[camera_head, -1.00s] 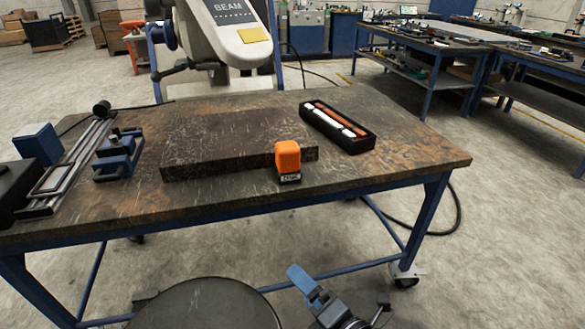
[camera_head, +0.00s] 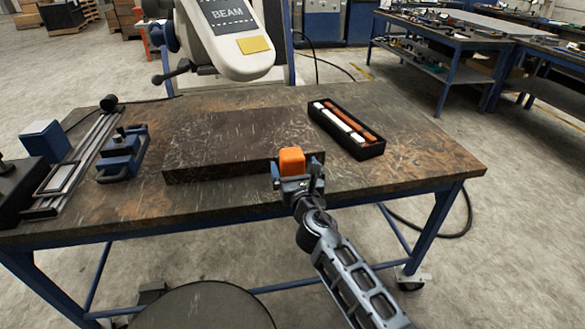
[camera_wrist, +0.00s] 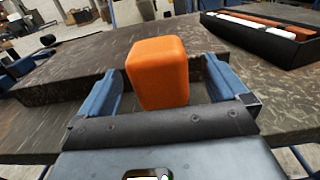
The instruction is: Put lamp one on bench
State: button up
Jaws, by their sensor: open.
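An orange block with rounded edges (camera_head: 292,160) stands upright near the front edge of the bench (camera_head: 425,150), at the front right corner of a dark slab. It is the likeliest lamp, but no lamp name is readable. My gripper (camera_head: 293,176) is open and has come in from the front, low at the block. In the wrist view the block (camera_wrist: 158,75) stands between the two blue fingers of my gripper (camera_wrist: 163,68), with a gap showing on each side. The block's lower part is hidden behind my gripper.
The dark slab (camera_head: 225,140) lies just behind and left of the block. A black case (camera_head: 350,140) with white and brown bars lies behind right. A blue clamp (camera_head: 122,155) and a rail are at left. A beam machine (camera_head: 228,40) overhangs the back. The right end is clear.

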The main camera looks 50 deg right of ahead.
jog(key=x, duration=0.5)
jog(key=shift+c, duration=0.2)
jog(key=shift+a, duration=0.1)
jog(key=c, duration=1.2)
jog(key=shift+r, duration=0.15)
jog(key=shift+c, duration=0.5)
jog(key=shift+r, duration=0.1)
